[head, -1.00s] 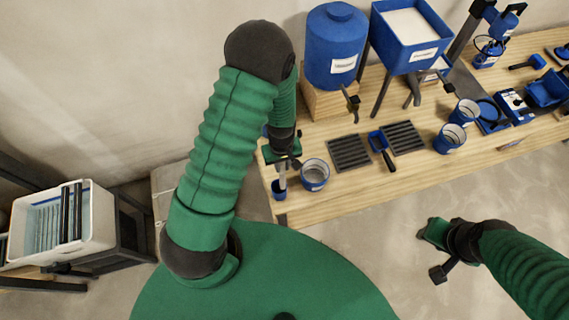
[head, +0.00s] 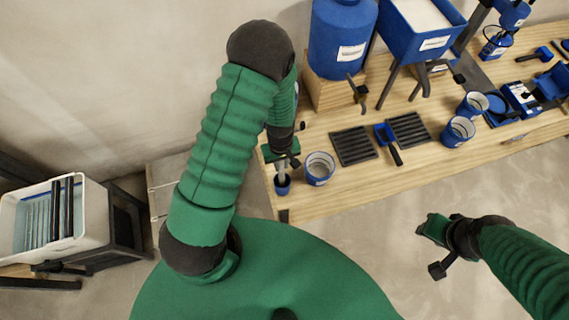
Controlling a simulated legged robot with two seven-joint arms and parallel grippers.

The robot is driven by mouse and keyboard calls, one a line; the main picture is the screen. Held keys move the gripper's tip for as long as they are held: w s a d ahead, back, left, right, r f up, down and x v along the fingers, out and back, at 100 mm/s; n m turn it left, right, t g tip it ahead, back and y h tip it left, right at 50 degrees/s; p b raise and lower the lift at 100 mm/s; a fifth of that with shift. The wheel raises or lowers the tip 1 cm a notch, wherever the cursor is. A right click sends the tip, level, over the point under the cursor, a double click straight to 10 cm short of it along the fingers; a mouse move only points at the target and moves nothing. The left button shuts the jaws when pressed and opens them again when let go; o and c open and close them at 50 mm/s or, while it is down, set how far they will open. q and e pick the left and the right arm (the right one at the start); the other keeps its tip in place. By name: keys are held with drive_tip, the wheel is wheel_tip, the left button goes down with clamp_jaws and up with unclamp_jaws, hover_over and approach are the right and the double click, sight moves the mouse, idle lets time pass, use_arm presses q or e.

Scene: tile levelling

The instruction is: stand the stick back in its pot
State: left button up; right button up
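A small dark blue pot (head: 282,187) stands at the near left corner of the wooden bench. A pale grey stick (head: 281,168) is upright, its lower end at or inside the mouth of the pot. I cannot tell how deep it sits. My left gripper (head: 281,157) is above the pot, shut around the upper part of the stick, which it partly hides. My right gripper (head: 433,232) is away from the bench, over the floor at the lower right. Whether its fingers are apart is unclear.
A blue-and-white bucket (head: 319,169) stands close right of the pot. Two dark ridged plates (head: 353,146) and a blue scoop (head: 386,137) lie further right. A blue barrel (head: 342,42) stands on a wooden block behind. A white bin (head: 82,213) is at the far left.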

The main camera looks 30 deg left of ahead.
use_arm(q)
drive_tip(key=shift+o, duration=1.2)
drive_tip(key=shift+a+f, duration=0.1)
drive_tip(key=shift+a, duration=0.15)
drive_tip(key=shift+o, duration=1.1)
drive_tip(key=shift+a, duration=0.15)
drive_tip(key=shift+o, duration=0.3)
drive_tip(key=r, duration=1.2)
drive_tip(key=shift+d+r, duration=0.15)
drive_tip(key=shift+d, duration=0.2)
wheel_tip(320, 180, up, 5)
drive_tip(key=shift+d+f, duration=0.15)
drive_tip(key=shift+f, duration=0.05)
use_arm(e)
drive_tip(key=shift+a+r, duration=0.25)
drive_tip(key=shift+r, duration=0.1)
